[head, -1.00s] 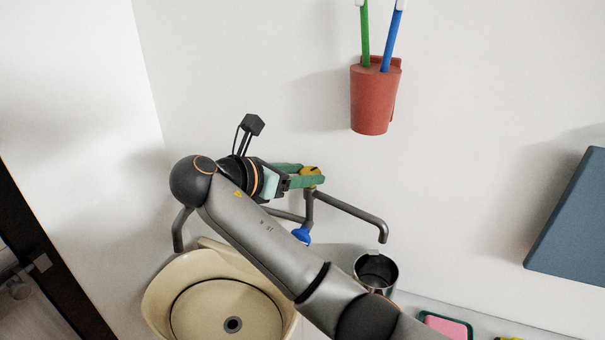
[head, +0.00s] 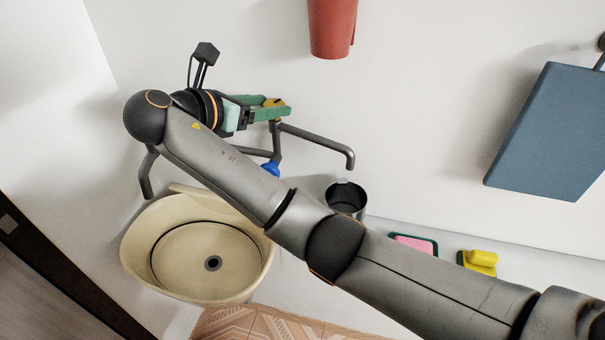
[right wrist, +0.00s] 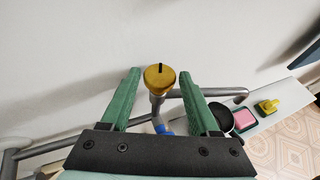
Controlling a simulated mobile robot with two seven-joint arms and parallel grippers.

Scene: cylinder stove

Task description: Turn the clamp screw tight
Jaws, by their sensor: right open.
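The clamp screw appears as a yellow knob (head: 275,102) on the grey pipework by the wall. In the right wrist view the yellow knob (right wrist: 158,77) has a black mark on its top. My right gripper (head: 279,106) is open, with its green fingers on either side of the knob. In the right wrist view a gap shows between the knob and each finger of the right gripper (right wrist: 162,74). The fingers partly hide the knob in the head view. My left gripper is not in view.
Grey pipes (head: 318,142) run from the knob to both sides, with a blue part (head: 271,169) below. A cream basin (head: 200,245), a dark metal cup (head: 346,198), a pink item (head: 415,243) and a yellow item (head: 481,260) are lower. A blue panel (head: 550,130) is at right.

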